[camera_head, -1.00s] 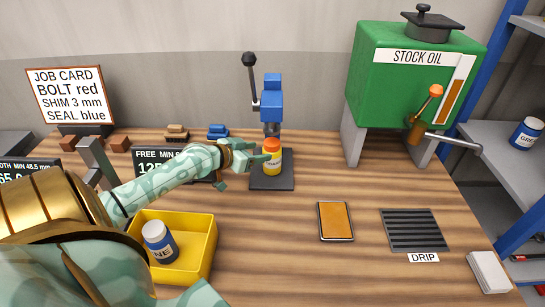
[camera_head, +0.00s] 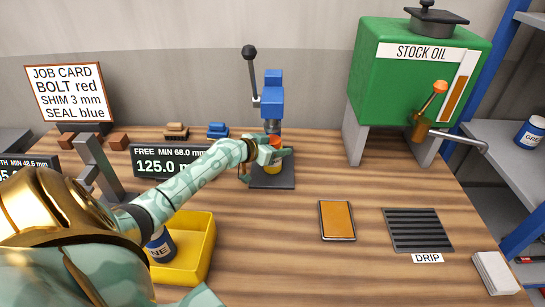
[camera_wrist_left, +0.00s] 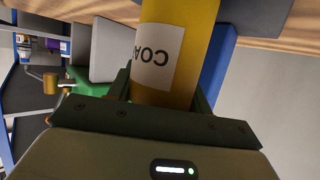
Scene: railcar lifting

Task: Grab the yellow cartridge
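The yellow cartridge (camera_head: 273,168) with an orange cap stands upright on the dark base plate (camera_head: 270,184) under the blue press (camera_head: 270,100). My left gripper (camera_head: 275,154) is level with it, with one finger crossing in front of its upper body. In the left wrist view, the cartridge (camera_wrist_left: 178,30) with its white label rises between the two dark fingers (camera_wrist_left: 163,90). The fingers lie close along both its sides, and I cannot tell whether they press on it. My right gripper is not in view.
A phone-like tablet (camera_head: 337,220), a drip grate (camera_head: 417,230) and the green oil tank (camera_head: 412,85) are to the right. The table in front of the press is clear.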

